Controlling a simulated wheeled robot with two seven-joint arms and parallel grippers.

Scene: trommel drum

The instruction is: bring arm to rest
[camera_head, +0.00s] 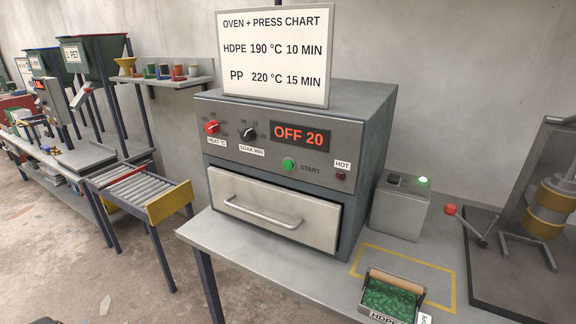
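Neither of my grippers shows in the head view, and no clear part of an arm is seen. The grey oven (370,130) stands on a table in the middle. Its drawer front (275,208) is shut or nearly so. The oven's display (300,137) reads OFF 20. The tray of green flakes (390,297), labelled HDPE, sits on the table at the lower right, cut by the bottom edge.
A chart (275,55) stands on the oven. A grey box with a green light (400,208) is right of the oven. A press (530,230) with a red-knobbed lever stands at the far right. A roller conveyor (145,190) is at left. Floor at lower left is mostly clear.

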